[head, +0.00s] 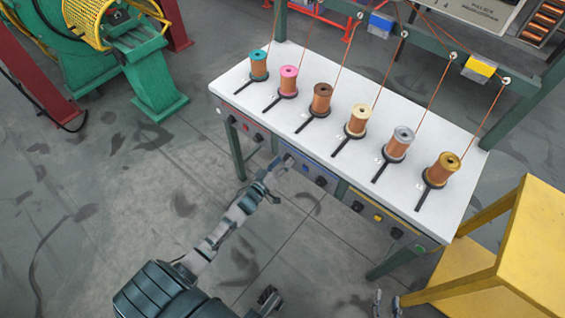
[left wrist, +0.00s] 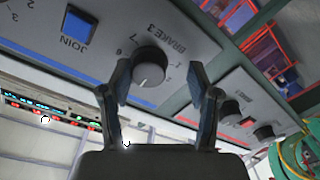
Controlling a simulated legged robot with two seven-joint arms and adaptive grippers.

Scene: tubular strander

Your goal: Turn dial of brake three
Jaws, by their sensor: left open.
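The brake three dial (left wrist: 150,66) is a round black knob with a white pointer mark. It sits on a grey panel face with printed numbers and the label "BRAKE 3", which appears turned over in the left wrist view. My left gripper (left wrist: 160,70) is open, with one finger on each side of the dial. Whether the fingers touch it cannot be told. In the head view my left gripper (head: 283,163) reaches the blue-edged panel on the table's front and covers the dial. My right gripper (head: 387,302) shows at the bottom edge, its two fingers apart and empty.
A blue JOIN button (left wrist: 77,27) sits beside the dial. The white table (head: 320,142) carries several wire spools on its top. More black knobs (left wrist: 231,110) are on the neighbouring panel. A yellow stand (head: 535,235) is at right.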

